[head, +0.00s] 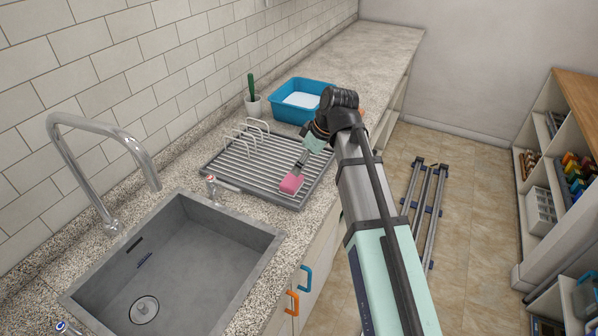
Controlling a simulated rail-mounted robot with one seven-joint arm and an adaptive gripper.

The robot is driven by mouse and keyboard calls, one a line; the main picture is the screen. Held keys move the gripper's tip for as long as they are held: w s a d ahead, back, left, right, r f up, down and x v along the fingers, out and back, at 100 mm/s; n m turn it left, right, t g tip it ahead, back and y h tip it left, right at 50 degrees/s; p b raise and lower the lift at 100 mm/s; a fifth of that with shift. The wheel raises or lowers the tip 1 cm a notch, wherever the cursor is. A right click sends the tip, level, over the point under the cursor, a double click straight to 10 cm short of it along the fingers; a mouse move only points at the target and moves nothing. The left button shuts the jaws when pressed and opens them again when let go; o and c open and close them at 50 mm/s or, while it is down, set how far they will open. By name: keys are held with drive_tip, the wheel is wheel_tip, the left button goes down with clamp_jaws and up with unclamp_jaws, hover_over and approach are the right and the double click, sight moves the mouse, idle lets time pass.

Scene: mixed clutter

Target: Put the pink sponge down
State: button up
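The pink sponge (291,184) is at the tip of my gripper (297,172), over the front right part of the grey ribbed drying rack (232,178). The gripper reaches down and to the left from my arm, and its fingers appear to be closed around the sponge. The sponge is close to the rack's ribs. I cannot tell whether it touches them. The far side of the sponge is partly hidden by the gripper.
White wire plate holders (245,136) stand at the back left of the rack. A sink (190,262) with a tall faucet (95,170) is in front. The far counter (360,50) is clear.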

drive_tip(key=shift+v, duration=1)
drive_tip(key=w+d+f+m+t+h, duration=0.1)
drive_tip(key=d+f+m+h, duration=0.2)
drive_tip(key=d+f+m, duration=1)
drive_tip(key=s+d+f+n+g, duration=0.1)
drive_tip(key=s+f+g, duration=0.1)
drive_tip(key=s+f, duration=0.6)
drive_tip(key=s+d+f+n+g, duration=0.1)
drive_tip(key=s+f, duration=0.3)
drive_tip(key=f, duration=0.8)
drive_tip(key=s+d+f+g, duration=0.1)
drive_tip(key=s+f+g, duration=0.1)
drive_tip(key=s+f, duration=0.6)
drive_tip(key=s+f+g, duration=0.1)
drive_tip(key=s+f, duration=0.3)
drive_tip(key=s, duration=0.4)
drive_tip(key=s+f+m+g, duration=0.1)
drive_tip(key=s+f+g, duration=0.1)
drive_tip(key=s+f, duration=0.3)
drive_tip(key=s+f+g+h, duration=0.1)
drive_tip(key=s+f, duration=0.4)
drive_tip(key=s, duration=0.8)
drive_tip(key=shift+a+f+m+g, duration=0.15)
drive_tip(key=shift+a+m+g, duration=0.1)
drive_tip(key=shift+m+g, duration=0.15)
